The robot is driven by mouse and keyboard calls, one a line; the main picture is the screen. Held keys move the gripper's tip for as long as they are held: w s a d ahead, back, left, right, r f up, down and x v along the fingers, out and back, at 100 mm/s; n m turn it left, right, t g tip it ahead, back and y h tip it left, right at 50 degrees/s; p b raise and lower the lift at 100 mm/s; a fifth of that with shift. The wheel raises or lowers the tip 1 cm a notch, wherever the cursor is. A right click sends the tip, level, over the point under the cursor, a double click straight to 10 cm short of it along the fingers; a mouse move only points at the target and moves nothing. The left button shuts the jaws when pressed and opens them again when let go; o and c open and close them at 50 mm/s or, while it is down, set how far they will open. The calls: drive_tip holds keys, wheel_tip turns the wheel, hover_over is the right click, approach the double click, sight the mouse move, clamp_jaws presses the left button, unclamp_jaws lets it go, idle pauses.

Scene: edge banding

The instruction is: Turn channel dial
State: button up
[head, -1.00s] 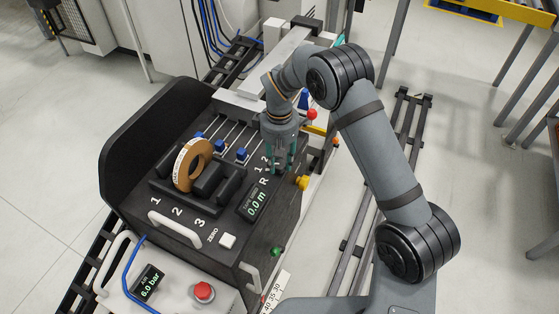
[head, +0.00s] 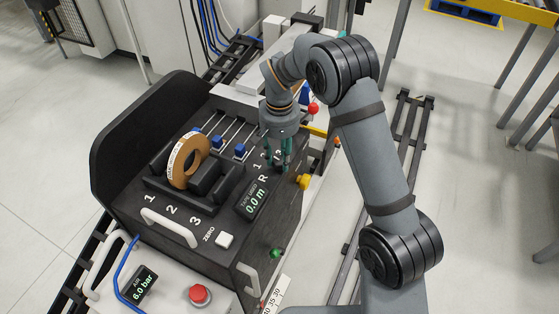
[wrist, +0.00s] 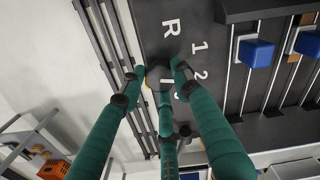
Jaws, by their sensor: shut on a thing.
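The channel dial is mostly hidden by my fingers; a small dark part of it (wrist: 158,78) shows between them in the wrist view. It sits on the machine's black top panel, beside the white marks R (wrist: 171,27), 1 and 2. My gripper (head: 284,170) points down at this spot, with its green fingers around the dial. In the wrist view my gripper (wrist: 160,78) is shut on the dial from several sides. The fingers cover part of the markings, so the dial's pointer cannot be read.
A brown tape roll (head: 188,162) stands in a holder left of my gripper. Blue sliders on rods (head: 239,150) are close by. A yellow knob (head: 303,182) and a red ball knob (head: 313,109) are near the right edge.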

sight(279, 161)
drive_tip(key=shift+m+b, duration=0.4)
drive_tip(key=shift+m, duration=0.4)
drive_tip(key=o, duration=1.1)
drive_tip(key=shift+o, duration=0.2)
drive_tip(key=shift+r, duration=0.15)
wheel_tip(279, 161, up, 12)
drive_tip(key=shift+f, duration=0.25)
wheel_tip(279, 161, down, 12)
drive_tip(key=shift+r, duration=0.1)
